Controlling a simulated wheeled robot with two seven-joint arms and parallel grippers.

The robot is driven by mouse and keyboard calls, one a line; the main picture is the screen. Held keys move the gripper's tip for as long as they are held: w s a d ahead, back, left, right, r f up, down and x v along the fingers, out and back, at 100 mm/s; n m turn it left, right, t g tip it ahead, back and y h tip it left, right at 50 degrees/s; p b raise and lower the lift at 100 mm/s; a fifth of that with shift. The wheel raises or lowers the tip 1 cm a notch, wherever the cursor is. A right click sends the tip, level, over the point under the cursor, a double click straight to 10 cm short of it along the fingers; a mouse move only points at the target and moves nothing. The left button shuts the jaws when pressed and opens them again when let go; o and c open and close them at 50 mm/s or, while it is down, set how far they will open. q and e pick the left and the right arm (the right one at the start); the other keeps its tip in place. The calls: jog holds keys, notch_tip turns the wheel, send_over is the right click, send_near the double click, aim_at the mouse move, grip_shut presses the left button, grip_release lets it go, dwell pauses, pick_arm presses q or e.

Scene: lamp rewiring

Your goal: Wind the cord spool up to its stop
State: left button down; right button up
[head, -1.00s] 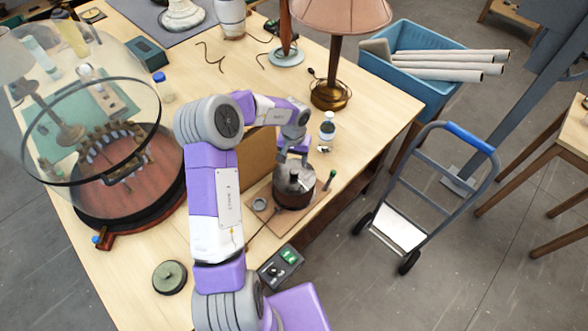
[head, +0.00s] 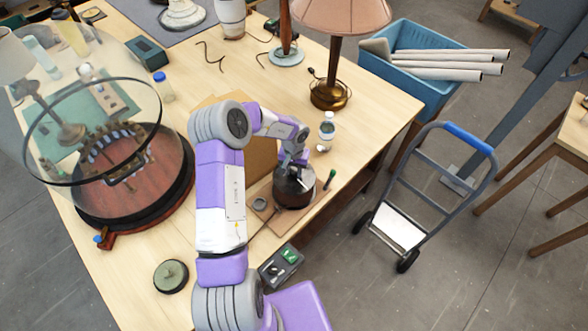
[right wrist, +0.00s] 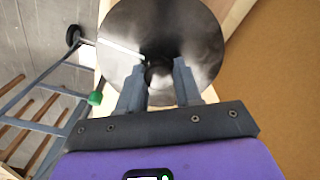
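The cord spool (head: 294,190) is a dark round drum with a grey metal top, on a small wooden board at the table's right edge. In the right wrist view its disc-shaped top (right wrist: 205,40) fills the upper middle, with a small dark knob (right wrist: 158,74) at its centre. My right gripper (head: 292,163) is down at the top of the spool, pointing downward. In the wrist view its two fingers (right wrist: 160,76) are apart, one on each side of the knob; I see no firm grip on it. My left gripper is not in view.
A cardboard panel (head: 262,156) is behind my arm. A lamp (head: 335,50) stands farther back; a hand truck (head: 425,195) is right of the table.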

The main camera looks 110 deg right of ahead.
grip_shut()
jog(key=shift+m+b, duration=1)
jog(key=shift+m, duration=0.3)
jog(key=m+b, duration=0.1)
jog(key=m, duration=0.2)
jog(key=shift+m+b, duration=0.3)
jog(key=shift+b, duration=0.05)
jog(key=m+b, duration=0.1)
jog(key=m, duration=0.3)
jog(key=shift+m, duration=0.3)
jog(key=m, duration=0.4)
jog(key=shift+m, duration=0.3)
